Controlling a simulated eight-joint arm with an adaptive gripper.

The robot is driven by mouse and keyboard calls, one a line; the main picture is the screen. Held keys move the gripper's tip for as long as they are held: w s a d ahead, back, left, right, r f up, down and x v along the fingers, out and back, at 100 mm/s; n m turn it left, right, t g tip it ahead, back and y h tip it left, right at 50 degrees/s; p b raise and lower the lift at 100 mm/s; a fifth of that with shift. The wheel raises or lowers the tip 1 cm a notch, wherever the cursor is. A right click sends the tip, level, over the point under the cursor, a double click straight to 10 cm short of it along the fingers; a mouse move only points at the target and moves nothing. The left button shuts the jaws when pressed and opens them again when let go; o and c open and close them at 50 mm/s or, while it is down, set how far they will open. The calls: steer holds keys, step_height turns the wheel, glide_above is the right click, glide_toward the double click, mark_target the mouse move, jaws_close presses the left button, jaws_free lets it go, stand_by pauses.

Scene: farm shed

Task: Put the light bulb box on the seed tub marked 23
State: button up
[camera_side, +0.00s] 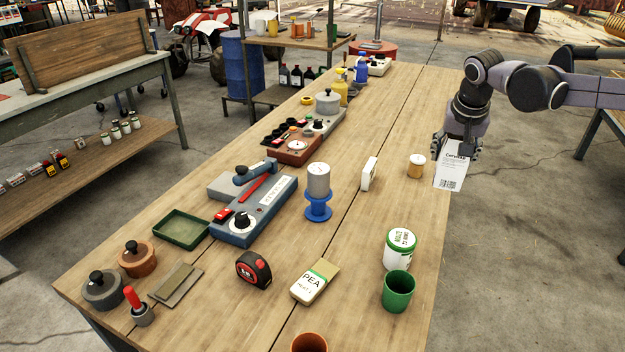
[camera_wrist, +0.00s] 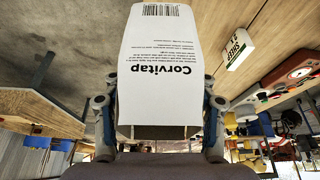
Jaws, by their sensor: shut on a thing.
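In the wrist view the box (camera_wrist: 160,75) sits upside down in the picture between my fingers (camera_wrist: 160,112). No bulb picture shows on its visible face. A white tub with a green-rimmed lid (camera_side: 400,248) stands near the front right of the table, apart from the box. Its lid print is small and seems to include 23. I cannot make out another box marked as light bulbs.
A green cup (camera_side: 397,291) stands in front of the tub. A small amber jar (camera_side: 416,166) is left of the held box. A white box (camera_side: 369,174), marked SHEEP in the wrist view (camera_wrist: 237,48), and a PEA packet (camera_side: 315,281) are farther left. Table around the tub's back is clear.

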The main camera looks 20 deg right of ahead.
steer(key=s+a+r+n+y, duration=0.1)
steer(key=s+a+r+n, duration=0.35)
steer(key=s, duration=0.45)
glide_above(401, 232)
step_height(401, 232, down, 6)
steer(key=shift+m+t, duration=0.35)
steer(key=shift+t, duration=0.05)
steer(key=shift+f, duration=2)
steer(key=shift+f, duration=0.1)
steer(key=o, duration=1.1)
